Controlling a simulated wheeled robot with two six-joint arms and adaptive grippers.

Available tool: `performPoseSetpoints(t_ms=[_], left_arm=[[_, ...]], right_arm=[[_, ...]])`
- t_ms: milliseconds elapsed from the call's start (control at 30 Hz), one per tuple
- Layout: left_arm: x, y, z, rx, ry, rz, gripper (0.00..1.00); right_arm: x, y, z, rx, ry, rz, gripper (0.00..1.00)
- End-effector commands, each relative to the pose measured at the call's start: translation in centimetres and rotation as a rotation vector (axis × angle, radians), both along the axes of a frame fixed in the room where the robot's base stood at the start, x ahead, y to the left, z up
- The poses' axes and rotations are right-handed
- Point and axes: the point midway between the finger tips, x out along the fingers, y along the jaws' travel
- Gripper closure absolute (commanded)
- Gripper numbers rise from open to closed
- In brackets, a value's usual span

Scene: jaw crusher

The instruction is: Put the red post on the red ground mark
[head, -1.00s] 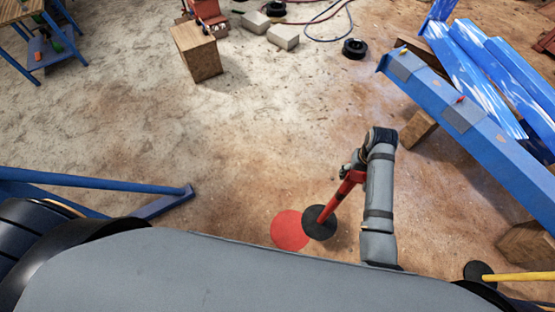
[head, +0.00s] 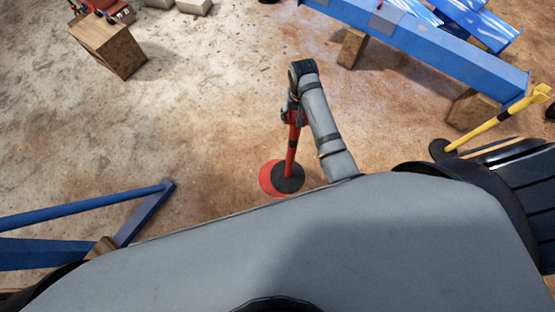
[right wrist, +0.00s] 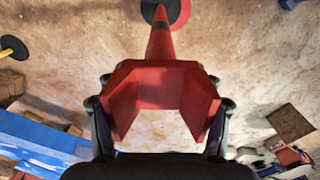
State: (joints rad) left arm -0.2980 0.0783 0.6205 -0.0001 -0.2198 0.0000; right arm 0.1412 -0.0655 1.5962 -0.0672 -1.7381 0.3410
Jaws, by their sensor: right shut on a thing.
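The red post (head: 291,152) stands nearly upright on a round black base (head: 288,179). My right gripper (head: 292,117) is shut on its upper part. The red ground mark (head: 267,177) shows as a crescent left of the base, which hides the rest of it. I cannot tell whether the base touches the ground. In the right wrist view the post's red top (right wrist: 160,84) sits between my fingers, with the base (right wrist: 152,10) and part of the mark (right wrist: 181,12) beyond. My left gripper is out of view.
A blue beam (head: 430,45) lies at the upper right on wooden blocks (head: 352,48). A yellow post (head: 497,122) stands at the right. A blue frame (head: 90,212) is at the left and a wooden crate (head: 110,47) at the upper left. The ground between is clear.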

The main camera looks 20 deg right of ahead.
Motion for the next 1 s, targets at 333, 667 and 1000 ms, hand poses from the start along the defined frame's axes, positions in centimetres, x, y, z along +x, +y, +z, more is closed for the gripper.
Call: performPoseSetpoints(t_ms=[333, 667, 1000], left_arm=[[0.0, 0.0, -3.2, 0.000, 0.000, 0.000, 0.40], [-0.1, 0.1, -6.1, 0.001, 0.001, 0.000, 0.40], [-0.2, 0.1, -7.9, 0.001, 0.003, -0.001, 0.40]], right_arm=[[3.2, -2.8, -0.8, -0.005, -0.008, -0.702, 0.98], [6.0, -6.0, -0.8, -0.005, -0.007, -1.461, 0.98], [7.8, -8.3, -0.3, -0.002, 0.000, -2.032, 0.98]])
